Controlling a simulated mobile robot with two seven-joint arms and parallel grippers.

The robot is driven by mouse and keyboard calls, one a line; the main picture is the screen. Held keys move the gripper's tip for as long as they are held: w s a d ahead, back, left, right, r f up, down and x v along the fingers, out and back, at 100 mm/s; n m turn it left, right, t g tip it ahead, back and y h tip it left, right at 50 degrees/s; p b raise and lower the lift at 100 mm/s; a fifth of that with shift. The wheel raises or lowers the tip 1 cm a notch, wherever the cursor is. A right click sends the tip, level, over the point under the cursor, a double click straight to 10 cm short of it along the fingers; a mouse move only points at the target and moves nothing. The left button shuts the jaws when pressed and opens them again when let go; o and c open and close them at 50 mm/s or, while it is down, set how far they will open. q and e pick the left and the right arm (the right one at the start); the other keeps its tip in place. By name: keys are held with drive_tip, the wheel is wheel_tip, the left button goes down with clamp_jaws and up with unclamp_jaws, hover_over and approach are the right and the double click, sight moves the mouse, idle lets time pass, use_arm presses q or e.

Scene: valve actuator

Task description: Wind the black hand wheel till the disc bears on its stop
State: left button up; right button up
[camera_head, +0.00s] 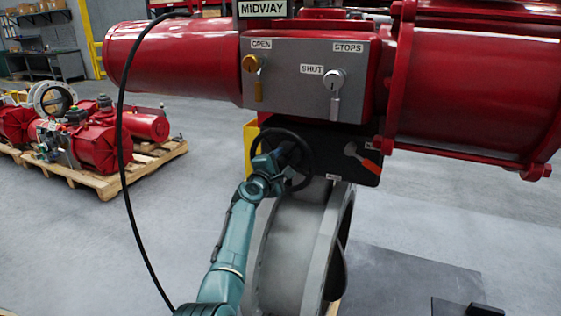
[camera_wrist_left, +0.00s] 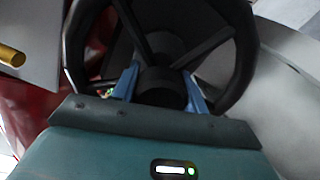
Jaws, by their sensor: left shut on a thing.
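The black hand wheel (camera_head: 311,160) stands upright below the grey control panel, on the dark gearbox front. My left gripper (camera_head: 283,158) is at its lower left part, coming from below. In the left wrist view, the wheel (camera_wrist_left: 244,60) fills the upper middle. The blue fingers of my left gripper (camera_wrist_left: 162,90) are on both sides of a short black round part of the wheel; whether this is its knob or hub I cannot tell. The disc (camera_head: 338,268) shows only as a dark edge in the grey valve body (camera_head: 290,250). Its stop is not visible. My right gripper is not in view.
A sign (camera_head: 262,9) reads MIDWAY. The panel (camera_head: 300,85) holds a yellow lever (camera_head: 254,75) and a grey lever (camera_head: 335,90). A black cable (camera_head: 122,150) hangs left. Pallet (camera_head: 120,178) stands far left; floor between is clear.

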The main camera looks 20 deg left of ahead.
use_arm(q)
drive_tip(key=shift+r, duration=0.1)
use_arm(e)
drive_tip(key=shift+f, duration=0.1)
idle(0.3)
use_arm(q)
drive_tip(key=o, duration=1.4)
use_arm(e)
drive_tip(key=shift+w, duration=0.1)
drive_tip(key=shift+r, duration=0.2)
use_arm(q)
drive_tip(key=shift+s+p, duration=0.2)
drive_tip(key=shift+p, duration=0.1)
drive_tip(key=s+p, duration=0.1)
drive_tip(key=s, duration=0.3)
drive_tip(key=s+p, duration=0.2)
drive_tip(key=s, duration=0.2)
drive_tip(key=s+p, duration=0.2)
drive_tip(key=s, duration=0.2)
drive_tip(key=shift+s+a, duration=0.25)
drive_tip(key=shift+s, duration=0.15)
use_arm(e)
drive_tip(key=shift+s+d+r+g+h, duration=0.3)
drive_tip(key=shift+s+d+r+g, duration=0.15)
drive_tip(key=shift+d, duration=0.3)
